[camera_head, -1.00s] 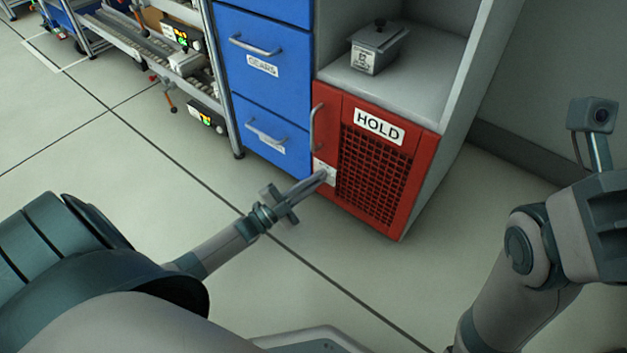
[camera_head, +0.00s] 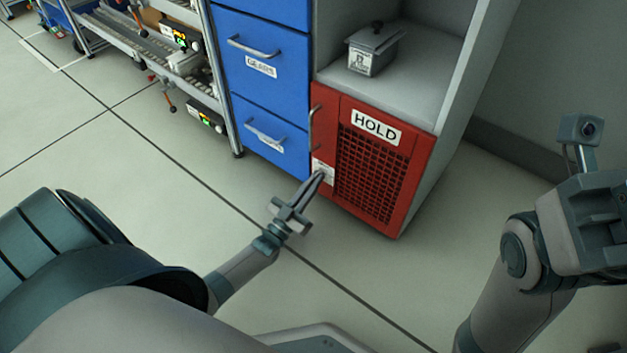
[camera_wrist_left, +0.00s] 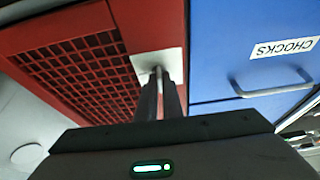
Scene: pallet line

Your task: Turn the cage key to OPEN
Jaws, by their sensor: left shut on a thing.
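The red cage door (camera_head: 412,165) carries a HOLD sign and a dark mesh panel. It is closed at the bottom of the grey cabinet. A pale lock plate (camera_head: 318,166) sits at its lower left; the plate also shows in the left wrist view (camera_wrist_left: 146,62). My left gripper (camera_head: 320,175) reaches up to this plate and is shut on the key (camera_wrist_left: 158,72), of which only a small bit shows between the fingers. The fingers cover most of the key and part of the plate, and I cannot read its markings. My right gripper's fingers are out of view.
A door handle (camera_head: 315,125) stands out above the plate. Blue drawers (camera_head: 262,95) with bar handles adjoin on the left. A lidded grey box (camera_head: 374,50) sits on the shelf above the cage. The floor in front is clear.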

